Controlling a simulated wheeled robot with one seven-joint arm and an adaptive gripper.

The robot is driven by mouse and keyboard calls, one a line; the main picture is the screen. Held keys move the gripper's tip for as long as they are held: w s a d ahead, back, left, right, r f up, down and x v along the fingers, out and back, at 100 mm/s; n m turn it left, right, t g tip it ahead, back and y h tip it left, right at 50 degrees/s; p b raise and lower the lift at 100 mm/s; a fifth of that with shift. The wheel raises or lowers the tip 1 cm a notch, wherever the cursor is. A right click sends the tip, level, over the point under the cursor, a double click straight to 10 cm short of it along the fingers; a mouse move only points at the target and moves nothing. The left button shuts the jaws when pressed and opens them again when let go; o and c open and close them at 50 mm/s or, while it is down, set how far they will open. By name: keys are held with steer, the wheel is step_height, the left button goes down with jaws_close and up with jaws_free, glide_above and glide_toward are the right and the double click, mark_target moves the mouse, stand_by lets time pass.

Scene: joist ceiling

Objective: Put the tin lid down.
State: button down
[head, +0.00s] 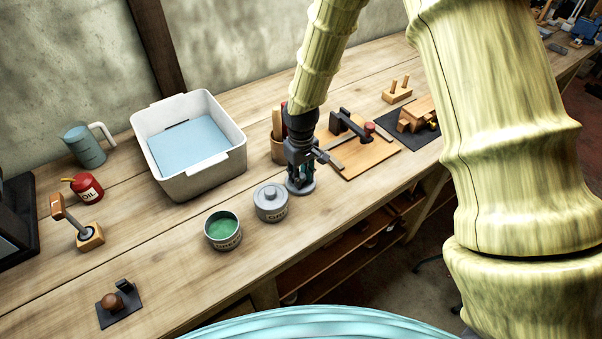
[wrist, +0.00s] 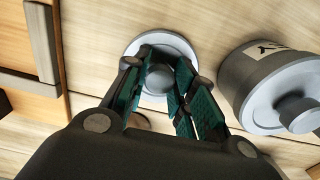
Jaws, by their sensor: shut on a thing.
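My gripper (head: 299,174) points down over the workbench and is shut on the knob of a round grey tin lid (head: 301,188). In the wrist view, my gripper's fingertips (wrist: 161,65) close around the knob, and the lid (wrist: 133,47) shows as a pale disc beneath them. The lid looks level and is at or close to the bench top; I cannot tell if it touches. An open tin with green inside (head: 223,229) stands to the left, apart from the lid.
A lidded grey tin (head: 270,206) stands just left of my gripper, also in the wrist view (wrist: 262,80). A wooden board with a clamp (head: 362,155) lies close right. A pot with handles (head: 278,150) is behind. A white tub (head: 190,182) stands back left. Front left is mostly bare bench.

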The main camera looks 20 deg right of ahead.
steer(key=shift+s+r, duration=0.15)
steer(key=shift+s, duration=0.05)
steer(key=c, duration=1.2)
jaws_free()
steer(key=shift+w+f, duration=0.1)
steer(key=shift+f, duration=0.1)
steer(key=shift+o, duration=0.2)
steer(key=shift+r, duration=0.2)
step_height(320, 180, up, 12)
steer(key=b, duration=0.4)
